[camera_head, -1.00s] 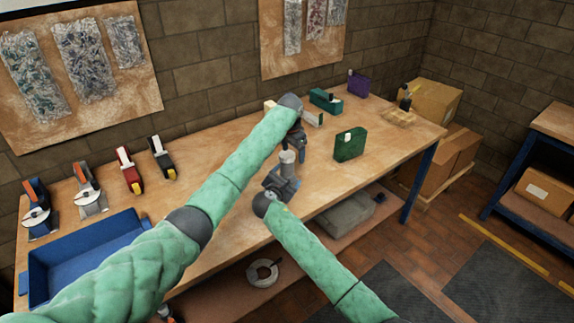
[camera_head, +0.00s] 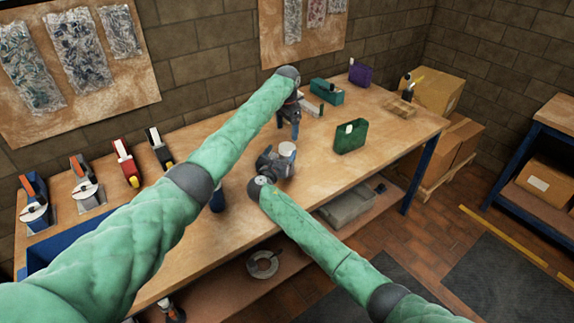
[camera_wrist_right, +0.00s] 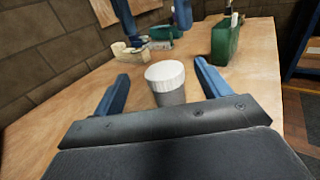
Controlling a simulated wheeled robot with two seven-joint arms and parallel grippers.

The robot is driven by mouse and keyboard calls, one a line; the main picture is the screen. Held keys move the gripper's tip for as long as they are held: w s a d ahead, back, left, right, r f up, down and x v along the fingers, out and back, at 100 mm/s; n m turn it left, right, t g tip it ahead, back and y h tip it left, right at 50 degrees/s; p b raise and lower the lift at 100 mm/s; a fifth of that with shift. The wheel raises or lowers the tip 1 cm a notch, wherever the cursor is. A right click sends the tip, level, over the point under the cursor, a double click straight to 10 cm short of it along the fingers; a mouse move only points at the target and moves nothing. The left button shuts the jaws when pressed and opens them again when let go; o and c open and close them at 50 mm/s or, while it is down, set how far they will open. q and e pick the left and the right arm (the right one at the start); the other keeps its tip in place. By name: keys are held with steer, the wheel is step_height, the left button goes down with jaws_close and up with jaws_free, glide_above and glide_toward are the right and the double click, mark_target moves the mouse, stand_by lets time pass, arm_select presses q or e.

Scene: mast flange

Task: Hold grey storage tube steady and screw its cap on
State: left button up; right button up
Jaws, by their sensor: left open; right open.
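The grey storage tube (camera_wrist_right: 170,98) stands upright on the bench, with the ribbed white cap (camera_wrist_right: 165,72) on its top. The cap also shows in the head view (camera_head: 287,149). I cannot tell how tightly the cap sits. My right gripper (camera_wrist_right: 160,85) is open, with its blue fingers on either side of the tube and gaps showing. In the head view my right gripper (camera_head: 279,160) hides most of the tube. My left gripper (camera_head: 294,130) is open, pointing down beyond the tube, apart from the cap.
A green box (camera_head: 350,137) stands right of the tube. A teal box (camera_head: 326,91) and a purple box (camera_head: 360,72) are farther back. Tape dispensers (camera_head: 86,185) line the left, with a blue bin (camera_head: 48,250) in front. Bare bench lies around the tube.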

mark_target(286, 156)
step_height(286, 156, down, 6)
steer(key=shift+r, duration=0.15)
steer(key=x, duration=0.6)
steer(key=shift+s, duration=0.1)
steer(key=shift+x, duration=0.85)
steer(key=shift+c, duration=0.3)
